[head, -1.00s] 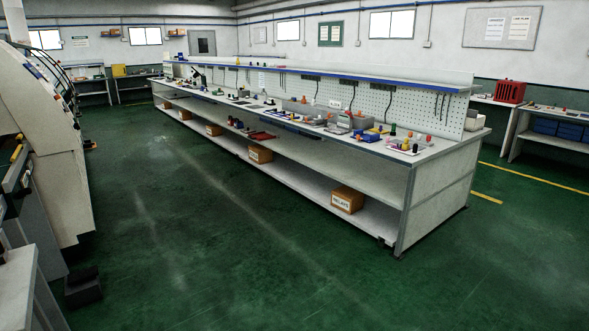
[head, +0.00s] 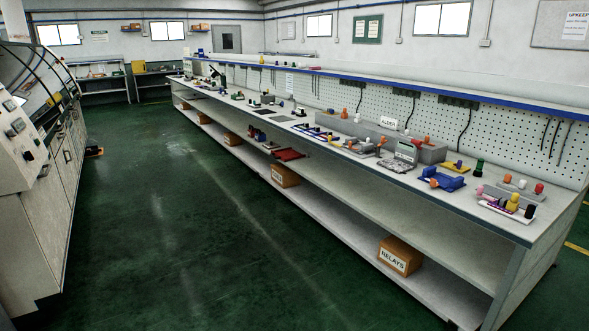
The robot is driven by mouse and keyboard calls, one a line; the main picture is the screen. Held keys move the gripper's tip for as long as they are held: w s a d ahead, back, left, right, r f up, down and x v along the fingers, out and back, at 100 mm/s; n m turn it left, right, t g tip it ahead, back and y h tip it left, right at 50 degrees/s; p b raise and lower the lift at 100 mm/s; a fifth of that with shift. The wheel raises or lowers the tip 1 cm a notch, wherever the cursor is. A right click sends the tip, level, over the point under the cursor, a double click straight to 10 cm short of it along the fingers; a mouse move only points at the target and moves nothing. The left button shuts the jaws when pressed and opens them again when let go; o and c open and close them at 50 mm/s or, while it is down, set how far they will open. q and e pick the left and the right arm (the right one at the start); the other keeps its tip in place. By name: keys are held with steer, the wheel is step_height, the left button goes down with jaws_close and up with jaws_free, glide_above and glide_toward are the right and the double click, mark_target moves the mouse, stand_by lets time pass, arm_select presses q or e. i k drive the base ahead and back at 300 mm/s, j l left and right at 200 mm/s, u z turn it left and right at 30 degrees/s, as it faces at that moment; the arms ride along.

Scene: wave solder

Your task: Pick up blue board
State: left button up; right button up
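A blue board (head: 442,181) lies on the long workbench (head: 487,217), towards its near right end. Orange and blue parts stand on it. Another flat blue item (head: 313,133) lies farther left along the bench top; it is too small to tell exactly what it is. Neither of my grippers is in view.
Yellow (head: 455,167) and white (head: 507,207) boards with parts lie near the blue board, with a grey bin (head: 430,153) behind. A RELAYS box (head: 399,256) sits on the bench's lower shelf. A large machine (head: 35,190) stands left. The green floor between is clear.

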mark_target(317, 129)
steer(key=i, duration=2.7)
steer(key=i+z, duration=0.1)
steer(key=i, duration=0.4)
steer(key=i+j+z, duration=0.1)
steer(key=i, duration=0.35)
steer(key=i+j, duration=0.1)
steer(key=i, duration=0.4)
steer(key=i+j+z, duration=0.15)
steer(key=i, duration=0.35)
steer(key=i+j+z, duration=0.1)
steer(key=i, duration=0.35)
